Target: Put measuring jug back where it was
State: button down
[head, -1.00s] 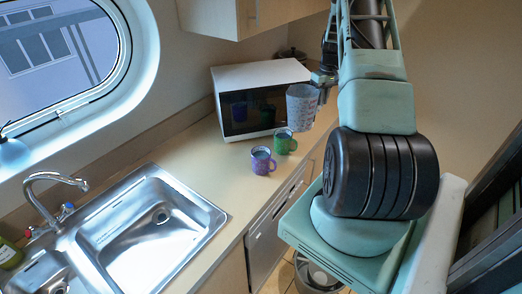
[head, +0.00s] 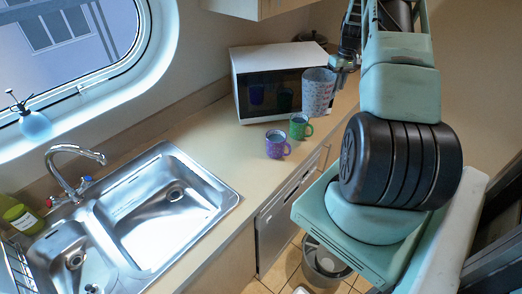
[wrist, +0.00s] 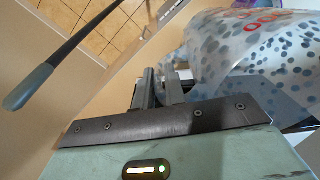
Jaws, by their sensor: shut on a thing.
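The measuring jug (head: 318,92) is a pale, translucent vessel with a grey dotted pattern. It is in the air in front of the microwave's right side, above the counter edge. In the wrist view the jug (wrist: 265,60) fills the upper right, with red print near its top. My gripper (head: 336,72) is shut on the jug's right side in the head view. In the wrist view the fingers (wrist: 158,88) reach to the jug's left side; the exact contact is hidden.
A purple mug (head: 276,146) and a green mug (head: 299,127) stand on the counter (head: 215,135) before the white microwave (head: 270,60). A steel sink (head: 165,215) is at left, a soap bottle (head: 35,126) on the sill. A bin (head: 325,262) stands on the floor below.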

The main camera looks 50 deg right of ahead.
jog(key=w+a+f+n+b, duration=0.25)
jog(key=w+a+b, duration=0.25)
jog(key=a, duration=0.5)
jog(key=w+a+f+n+b, duration=0.1)
jog(key=w+a+f+b, duration=0.3)
jog(key=a, duration=0.6)
jog(key=w+a+f+n+b, duration=0.1)
jog(key=w+a+n+b, duration=0.1)
jog(key=w+a+b, duration=0.65)
notch_tip(320, 180, down, 10)
jog(key=s+a+p, duration=0.1)
jog(key=p, duration=0.4)
jog(key=shift+s+a, duration=0.15)
jog(key=shift+s, duration=0.2)
jog(key=c, duration=1.5)
grip_release()
jog(key=shift+o, duration=0.2)
